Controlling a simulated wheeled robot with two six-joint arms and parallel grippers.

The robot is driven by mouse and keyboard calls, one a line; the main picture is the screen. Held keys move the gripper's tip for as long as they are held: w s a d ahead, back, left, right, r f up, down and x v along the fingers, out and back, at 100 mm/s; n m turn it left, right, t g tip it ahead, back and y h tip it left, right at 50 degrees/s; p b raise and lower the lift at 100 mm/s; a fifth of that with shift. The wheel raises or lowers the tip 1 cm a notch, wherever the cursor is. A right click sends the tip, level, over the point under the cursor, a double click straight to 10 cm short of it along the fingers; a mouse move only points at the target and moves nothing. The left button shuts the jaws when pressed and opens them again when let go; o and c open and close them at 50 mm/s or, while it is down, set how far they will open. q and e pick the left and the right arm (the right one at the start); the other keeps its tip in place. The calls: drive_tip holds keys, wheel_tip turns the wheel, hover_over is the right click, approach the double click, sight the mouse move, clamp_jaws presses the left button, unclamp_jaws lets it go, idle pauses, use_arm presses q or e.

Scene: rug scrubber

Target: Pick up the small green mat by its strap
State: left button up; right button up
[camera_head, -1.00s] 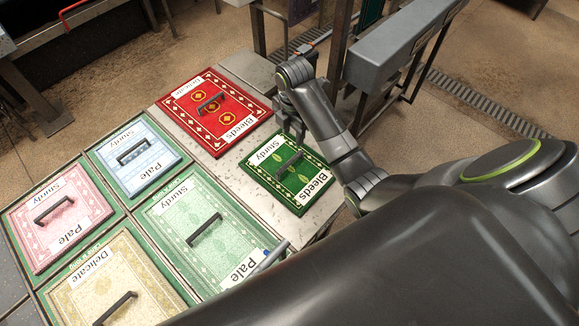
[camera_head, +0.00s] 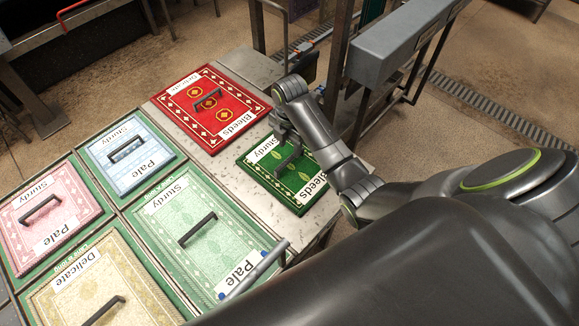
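My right gripper (camera_head: 284,140) points down over the mat's far part, close to the strap's far end. Its fingers are small and dark here, so I cannot tell their opening or whether they touch the strap. The mat's right edge is partly covered by my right arm. My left gripper is out of view.
A red mat (camera_head: 222,128) lies just behind the green one. Pale blue (camera_head: 144,178), pink (camera_head: 73,221), light green (camera_head: 165,215) and cream (camera_head: 68,300) mats lie in framed bays at left. A grey metal stand (camera_head: 400,45) rises at right.

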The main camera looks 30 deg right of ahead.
sight(291, 158)
drive_tip(key=shift+d+f+p, duration=0.15)
drive_tip(key=shift+f+p, duration=0.55)
drive_tip(key=shift+f, duration=2.6)
clamp_jaws()
